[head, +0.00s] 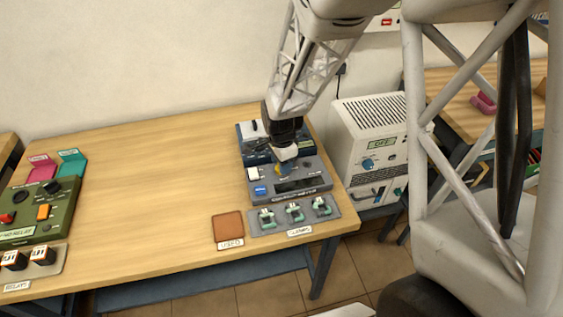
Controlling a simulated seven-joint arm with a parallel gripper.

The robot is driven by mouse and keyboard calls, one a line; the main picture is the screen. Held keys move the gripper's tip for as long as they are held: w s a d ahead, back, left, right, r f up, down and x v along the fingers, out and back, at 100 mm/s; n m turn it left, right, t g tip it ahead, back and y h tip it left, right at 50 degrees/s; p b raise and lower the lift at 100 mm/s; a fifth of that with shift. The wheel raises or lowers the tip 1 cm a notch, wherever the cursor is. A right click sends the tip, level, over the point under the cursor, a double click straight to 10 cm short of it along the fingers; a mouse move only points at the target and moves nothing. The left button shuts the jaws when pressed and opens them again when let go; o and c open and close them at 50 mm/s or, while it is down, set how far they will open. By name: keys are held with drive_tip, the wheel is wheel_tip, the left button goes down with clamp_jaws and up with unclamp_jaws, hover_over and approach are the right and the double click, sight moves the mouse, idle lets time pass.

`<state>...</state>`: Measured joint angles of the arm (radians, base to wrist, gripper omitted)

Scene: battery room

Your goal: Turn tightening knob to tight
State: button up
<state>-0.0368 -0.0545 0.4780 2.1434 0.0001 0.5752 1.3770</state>
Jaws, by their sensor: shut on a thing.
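A grey device (303,184) stands near the right end of the wooden table, with a blue button, a white block and a dark display on its top. My gripper (284,160) points down over the device's upper middle, with its jaws shut. A small blue and yellow part shows just under the fingertips; I take it for the tightening knob (281,169), mostly hidden by my gripper. The knob's setting cannot be read.
Behind is a darker blue device (246,134). In front lie a grey tray of clamps (263,229) and a brown USED pad (227,226). A white OFF-display cabinet (375,135) stands right. A green relay unit (40,212) is far left; the table's middle is clear.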

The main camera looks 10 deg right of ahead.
drive_tip(key=shift+m, duration=0.8)
drive_tip(key=o, duration=0.9)
drive_tip(key=shift+o, duration=0.2)
drive_tip(key=shift+r, duration=0.1)
drive_tip(key=shift+r, duration=3.8)
drive_tip(key=shift+r, duration=0.1)
